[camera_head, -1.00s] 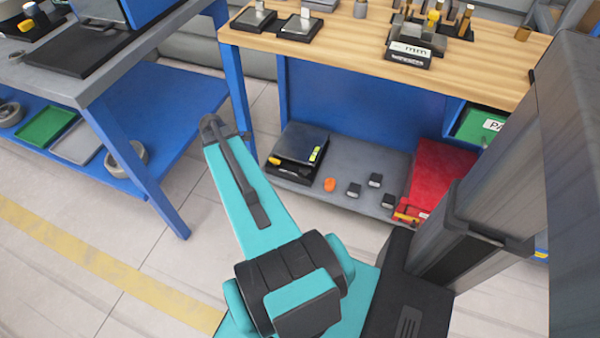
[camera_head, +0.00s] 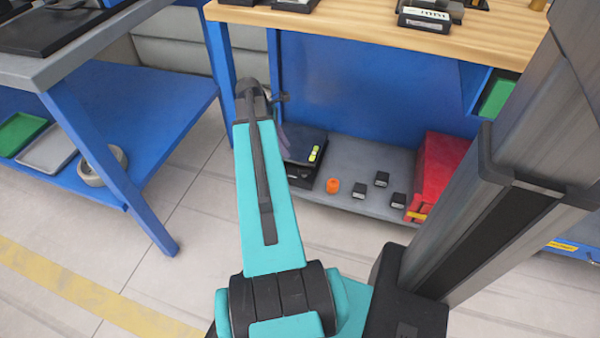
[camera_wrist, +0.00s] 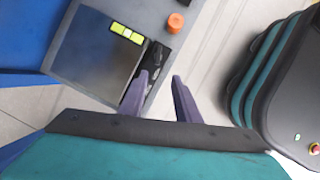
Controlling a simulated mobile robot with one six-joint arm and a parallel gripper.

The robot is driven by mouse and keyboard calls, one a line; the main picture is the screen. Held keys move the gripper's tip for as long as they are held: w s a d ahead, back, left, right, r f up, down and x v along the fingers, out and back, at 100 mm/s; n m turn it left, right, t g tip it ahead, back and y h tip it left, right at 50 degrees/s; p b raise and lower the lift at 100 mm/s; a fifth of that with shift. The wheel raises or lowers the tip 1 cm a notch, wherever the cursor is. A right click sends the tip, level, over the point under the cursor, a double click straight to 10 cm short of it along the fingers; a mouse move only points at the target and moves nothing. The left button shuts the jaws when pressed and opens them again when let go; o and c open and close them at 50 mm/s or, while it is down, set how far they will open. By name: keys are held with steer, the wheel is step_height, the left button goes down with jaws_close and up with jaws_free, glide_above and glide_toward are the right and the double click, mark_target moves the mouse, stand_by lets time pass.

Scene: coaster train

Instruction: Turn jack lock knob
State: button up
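An orange round knob-like piece (camera_head: 332,186) stands on the grey lower shelf of the wooden workbench. It also shows in the wrist view (camera_wrist: 176,22), ahead of my gripper and apart from it. Left of it is a dark flat-topped device (camera_head: 303,146) with a yellow-green label, seen large in the wrist view (camera_wrist: 95,50). I cannot tell which part is the jack lock knob. My gripper (camera_wrist: 160,76) is open, with its two fingers apart and nothing visible between them. The left finger overlaps the device's edge in the picture. In the head view my gripper is mostly hidden behind my arm.
Several small black blocks (camera_head: 381,179) and a red case (camera_head: 437,170) share the shelf (camera_head: 345,150). The wooden benchtop (camera_head: 330,30) overhangs it. A blue table leg (camera_head: 110,170) stands at the left. The floor in front of the shelf is clear.

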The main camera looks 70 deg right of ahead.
mark_target(304, 169)
steer(key=shift+s+d, duration=0.4)
steer(key=shift+d, duration=0.1)
steer(key=b+x, duration=0.5)
steer(key=x, duration=0.8)
steer(key=shift+s+f+b, duration=0.2)
steer(key=shift+f+b, duration=0.1)
steer(key=shift+b, duration=0.1)
jaws_close()
